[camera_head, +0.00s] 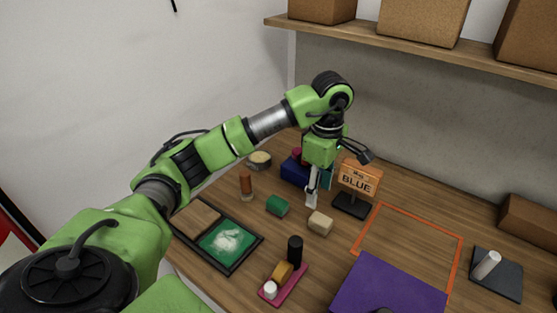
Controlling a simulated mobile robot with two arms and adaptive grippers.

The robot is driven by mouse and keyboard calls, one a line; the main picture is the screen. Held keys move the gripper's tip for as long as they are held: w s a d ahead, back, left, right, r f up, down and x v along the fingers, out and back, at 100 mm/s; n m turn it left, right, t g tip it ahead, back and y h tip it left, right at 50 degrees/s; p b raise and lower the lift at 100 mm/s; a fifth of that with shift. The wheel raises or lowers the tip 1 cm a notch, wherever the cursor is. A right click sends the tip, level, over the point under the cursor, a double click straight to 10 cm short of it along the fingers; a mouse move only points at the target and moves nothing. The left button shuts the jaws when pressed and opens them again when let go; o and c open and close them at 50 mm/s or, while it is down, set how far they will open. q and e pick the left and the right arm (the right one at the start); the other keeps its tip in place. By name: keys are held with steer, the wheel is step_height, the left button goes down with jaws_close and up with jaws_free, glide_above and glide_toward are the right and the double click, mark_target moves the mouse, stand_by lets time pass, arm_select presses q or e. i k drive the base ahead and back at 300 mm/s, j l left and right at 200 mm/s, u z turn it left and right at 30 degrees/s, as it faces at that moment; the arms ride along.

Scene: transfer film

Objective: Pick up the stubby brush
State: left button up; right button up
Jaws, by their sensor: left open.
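My left gripper (312,200) points down over the table, with its pale fingers in front of the dark blue box (293,170) and above the beige block (320,223). I see nothing held between its fingers. A short upright brown piece with a paler lower end (246,185) stands to the left of the gripper, apart from it. It may be the stubby brush, but it is too small to be sure. My right gripper is not in view.
A green cylinder (277,205) lies nearby. A black tray (231,267) holds a green panel with white powder. A "BLUE" sign (358,180) stands right of the gripper. A pink tray (284,292) and purple sheet (385,291) are in front. The orange-framed area (415,238) looks clear.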

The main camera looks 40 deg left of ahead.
mark_target(246, 194)
steer(key=u, duration=1.45)
